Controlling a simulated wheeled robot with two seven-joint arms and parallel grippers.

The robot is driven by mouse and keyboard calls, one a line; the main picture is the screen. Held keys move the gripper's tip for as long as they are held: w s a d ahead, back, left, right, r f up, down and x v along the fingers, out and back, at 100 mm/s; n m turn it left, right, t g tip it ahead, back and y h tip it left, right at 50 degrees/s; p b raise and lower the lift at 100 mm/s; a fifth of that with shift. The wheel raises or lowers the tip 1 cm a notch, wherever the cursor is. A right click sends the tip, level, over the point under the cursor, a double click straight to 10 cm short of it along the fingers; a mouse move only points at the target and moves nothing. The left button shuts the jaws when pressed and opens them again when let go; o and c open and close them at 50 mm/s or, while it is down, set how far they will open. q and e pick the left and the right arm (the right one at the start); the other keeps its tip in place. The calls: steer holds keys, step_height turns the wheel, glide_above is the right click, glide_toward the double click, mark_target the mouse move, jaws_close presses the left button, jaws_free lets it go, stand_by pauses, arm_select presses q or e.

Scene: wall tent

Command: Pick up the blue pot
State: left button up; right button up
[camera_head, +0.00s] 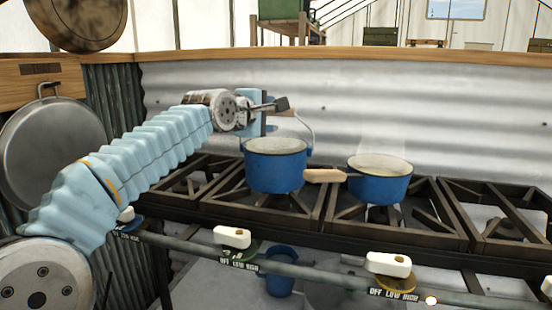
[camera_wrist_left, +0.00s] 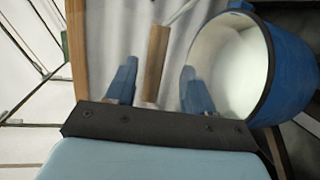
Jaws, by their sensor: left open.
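A blue pot (camera_head: 275,172) with a pale inside stands on the left part of the stove. Its wire bail handle stands up, with a wooden grip (camera_wrist_left: 156,62) on it. The pot's rim and pale inside fill the right of the left wrist view (camera_wrist_left: 287,75). My left gripper (camera_head: 272,107) is above this pot's back rim, beside the bail. In the left wrist view its fingers are apart, and the wooden grip appears between them; I cannot tell whether they touch it. A second blue pot (camera_head: 380,187) with a wooden side handle (camera_head: 325,176) stands to the right. My right gripper is not in view.
Both pots stand on the black stove grates (camera_head: 345,215). A corrugated metal wall (camera_head: 400,100) with a wooden ledge (camera_head: 350,56) rises behind. White knobs (camera_head: 388,264) line the front rail. A pan (camera_head: 50,145) hangs at left. Another blue vessel (camera_head: 279,285) sits below the stove.

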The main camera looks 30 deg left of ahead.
mark_target(273, 112)
arm_select(q)
steer(key=shift+w, duration=0.45)
steer(key=w+p, duration=0.1)
steer(key=w, duration=0.2)
steer(key=shift+w+a+f+p, duration=0.1)
steer(key=shift+w+a+p, duration=0.1)
steer(key=shift+w+p, duration=0.2)
steer(key=shift+w+f, duration=0.15)
steer(key=shift+w, duration=0.15)
steer(key=shift+c, duration=0.5)
jaws_close()
